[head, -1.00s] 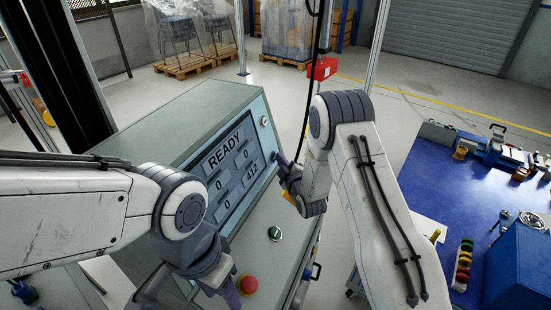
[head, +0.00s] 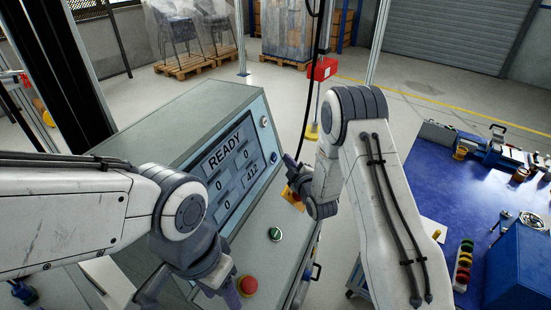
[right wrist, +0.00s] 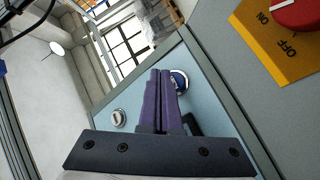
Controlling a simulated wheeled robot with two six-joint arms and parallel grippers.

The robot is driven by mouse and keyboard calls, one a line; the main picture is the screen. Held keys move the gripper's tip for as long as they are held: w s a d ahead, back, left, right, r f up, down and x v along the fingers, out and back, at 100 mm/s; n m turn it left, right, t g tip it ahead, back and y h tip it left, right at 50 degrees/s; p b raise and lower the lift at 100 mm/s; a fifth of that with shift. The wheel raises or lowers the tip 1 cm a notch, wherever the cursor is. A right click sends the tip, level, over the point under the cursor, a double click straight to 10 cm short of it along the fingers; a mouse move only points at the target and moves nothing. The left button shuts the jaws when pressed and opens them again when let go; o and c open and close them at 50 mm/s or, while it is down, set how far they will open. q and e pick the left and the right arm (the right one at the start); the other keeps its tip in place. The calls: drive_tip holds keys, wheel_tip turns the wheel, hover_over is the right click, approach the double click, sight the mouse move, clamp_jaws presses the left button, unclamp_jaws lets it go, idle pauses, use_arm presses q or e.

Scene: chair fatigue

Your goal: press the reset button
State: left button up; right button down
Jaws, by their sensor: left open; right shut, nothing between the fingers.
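A blue round button (right wrist: 181,80) with a pale ring sits on the light blue panel, partly hidden behind my right fingers in the right wrist view. In the head view it is a small dark spot (head: 273,157) beside the screen. My right gripper (head: 287,158) is shut and empty, just right of that spot. Its purple fingers (right wrist: 167,75) point toward the panel, their tips beside the blue button in the picture; I cannot tell whether they touch. My left gripper (head: 230,296) is open, low in the head view beside a red mushroom button (head: 246,285), its fingers partly hidden.
The console screen (head: 226,174) reads READY. A pale round control (head: 264,121) sits above the spot, also in the right wrist view (right wrist: 118,117). A green-black control (head: 275,234) is on the sloped deck. A red knob (right wrist: 298,10) on a yellow ON/OFF plate is near.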

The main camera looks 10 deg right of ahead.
drive_tip(key=s+d, duration=0.1)
drive_tip(key=s+d+r, duration=0.1)
drive_tip(key=d, duration=0.1)
idle(0.9)
drive_tip(key=s+a+r+m+g, duration=0.2)
drive_tip(key=s+a+r+g, duration=0.15)
drive_tip(key=s+a, duration=0.3)
drive_tip(key=s+a+r+m+g, duration=0.1)
drive_tip(key=s+a+r+g, duration=0.1)
drive_tip(key=s+a+g, duration=0.4)
drive_tip(key=s+r+m+g+h, duration=0.1)
drive_tip(key=s+r+m+g, duration=0.2)
drive_tip(key=s, duration=2.5)
drive_tip(key=r+g, duration=0.1)
drive_tip(key=g, duration=0.2)
drive_tip(key=shift+s+a+r+g+h, duration=0.15)
drive_tip(key=shift+s+a+g+h, duration=0.2)
drive_tip(key=shift+s+h, duration=0.05)
